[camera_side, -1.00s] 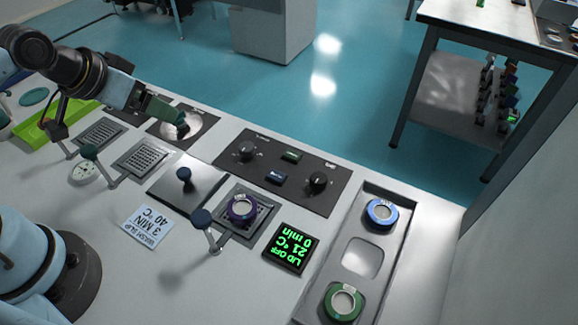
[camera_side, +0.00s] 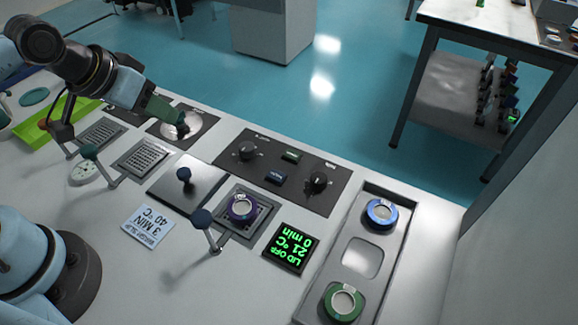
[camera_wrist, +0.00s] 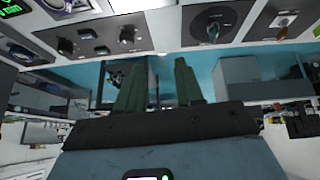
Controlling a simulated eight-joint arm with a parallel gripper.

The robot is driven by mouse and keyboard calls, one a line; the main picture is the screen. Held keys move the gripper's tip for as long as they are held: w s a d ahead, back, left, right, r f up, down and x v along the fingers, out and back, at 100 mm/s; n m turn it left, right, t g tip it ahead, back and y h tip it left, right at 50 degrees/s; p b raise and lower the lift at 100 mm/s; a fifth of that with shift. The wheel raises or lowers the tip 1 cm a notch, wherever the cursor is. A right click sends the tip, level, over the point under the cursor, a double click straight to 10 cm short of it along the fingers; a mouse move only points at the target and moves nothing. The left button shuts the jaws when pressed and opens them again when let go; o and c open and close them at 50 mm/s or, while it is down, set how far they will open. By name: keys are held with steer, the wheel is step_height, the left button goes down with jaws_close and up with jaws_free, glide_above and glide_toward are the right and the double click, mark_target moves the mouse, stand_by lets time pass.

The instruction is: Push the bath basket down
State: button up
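The bath basket is a square grey mesh (camera_side: 262,218) set in the white bench, with an arm ending in a dark blue ball handle (camera_side: 202,218) at its left. A purple-ringed round piece (camera_side: 240,207) sits on it. The basket's height in the bath is hard to judge. My gripper (camera_side: 172,113) has green fingers and is at the upper left, by a round silvery disc, well away from the basket. In the wrist view my gripper (camera_wrist: 157,68) has its fingers apart with nothing between them. The purple-ringed piece shows at that view's top left edge (camera_wrist: 62,5).
A grey lid plate with a blue knob (camera_side: 184,175) lies left of the basket. A display (camera_side: 291,248) reads "LID OFF 21°C 0 min". A dark knob panel (camera_side: 283,172) is behind. A tray (camera_side: 361,258) at right holds blue and green ringed pieces. Two more mesh baskets (camera_side: 145,158) (camera_side: 100,133) are left.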

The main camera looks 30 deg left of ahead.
steer(key=s+d+g, duration=0.1)
steer(key=d, duration=0.2)
steer(key=s+d+r+n+g, duration=0.1)
steer(key=d, duration=0.2)
steer(key=s+d+g, duration=0.1)
steer(key=d, duration=0.2)
steer(key=shift+s+d+r+n+h, duration=0.2)
steer(key=shift+s+n+h, duration=0.05)
steer(key=shift+n+h, duration=0.05)
jaws_close()
steer(key=r+n+g+y, duration=0.1)
steer(key=r+n+g, duration=0.1)
glide_above(200, 219)
steer(key=shift+a, duration=0.15)
steer(key=shift+s+d+r+n+y, duration=0.1)
steer(key=shift+s+d+n+y, duration=0.2)
steer(key=shift+s+d+y, duration=0.15)
steer(key=shift+a, duration=0.1)
steer(key=shift+w+a+f, duration=0.1)
steer(key=shift+w+f, duration=0.05)
steer(key=shift+f, duration=1.6)
steer(key=shift+w+a+f, duration=0.1)
steer(key=shift+w+f, duration=0.05)
steer(key=shift+f, duration=1.6)
